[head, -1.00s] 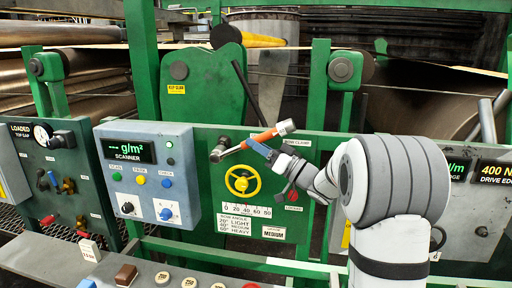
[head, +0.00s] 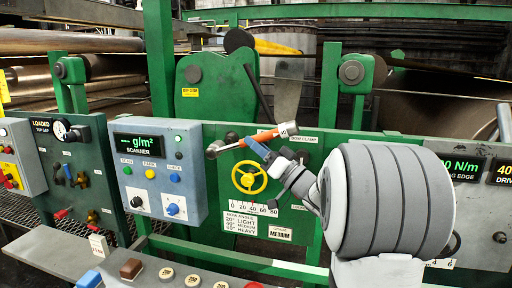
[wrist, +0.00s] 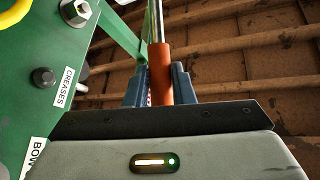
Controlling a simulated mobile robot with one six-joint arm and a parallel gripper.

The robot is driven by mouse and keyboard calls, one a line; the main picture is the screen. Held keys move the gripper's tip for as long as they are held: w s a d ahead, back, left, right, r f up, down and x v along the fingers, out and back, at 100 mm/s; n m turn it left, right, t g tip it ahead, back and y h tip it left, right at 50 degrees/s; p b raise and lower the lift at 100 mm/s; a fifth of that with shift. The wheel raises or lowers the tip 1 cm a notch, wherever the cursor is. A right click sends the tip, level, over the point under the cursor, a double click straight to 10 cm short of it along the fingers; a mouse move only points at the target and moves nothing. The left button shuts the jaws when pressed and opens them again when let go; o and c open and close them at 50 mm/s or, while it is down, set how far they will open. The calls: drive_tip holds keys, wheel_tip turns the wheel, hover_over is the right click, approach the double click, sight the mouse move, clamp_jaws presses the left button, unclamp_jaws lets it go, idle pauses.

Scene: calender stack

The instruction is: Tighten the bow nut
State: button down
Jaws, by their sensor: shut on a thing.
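My gripper (head: 257,146) is shut on the orange handle of a wrench (head: 265,136), in front of the green panel. The metal shaft points left in the head view, ending in a metal head (head: 212,151). In the wrist view the orange handle (wrist: 160,75) sits between my blue fingers (wrist: 158,88). A dark round fitting (head: 231,137), perhaps the bow nut, shows just above the shaft; the wrench head appears apart from it, to its lower left. The wrist view shows a silver hex nut (wrist: 77,12) on the green panel; the wrench head is out of that view.
A yellow handwheel (head: 249,179) is just below the wrench, above an angle scale (head: 254,208). The scanner box (head: 155,170) stands out at the left. A dark bolt head (wrist: 43,77) is on the panel. A console with buttons (head: 166,273) runs along the front.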

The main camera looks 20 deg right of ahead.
drive_tip(key=shift+d, duration=0.15)
drive_tip(key=shift+d+f, duration=0.1)
drive_tip(key=shift+w+d, duration=0.2)
drive_tip(key=shift+w, duration=0.1)
drive_tip(key=shift+w+d, duration=0.6)
drive_tip(key=shift+w, duration=0.25)
drive_tip(key=shift+w+d, duration=0.6)
drive_tip(key=shift+w, duration=0.2)
drive_tip(key=shift+b, duration=0.3)
drive_tip(key=shift+w+d+p, duration=0.2)
drive_tip(key=shift+w+d, duration=0.3)
drive_tip(key=shift+w, duration=0.2)
drive_tip(key=shift+w+d+p, duration=0.15)
drive_tip(key=shift+w+d, duration=0.35)
drive_tip(key=shift+w, duration=0.15)
drive_tip(key=c, duration=1.7)
unclamp_jaws()
drive_tip(key=shift+c, duration=0.2)
clamp_jaws()
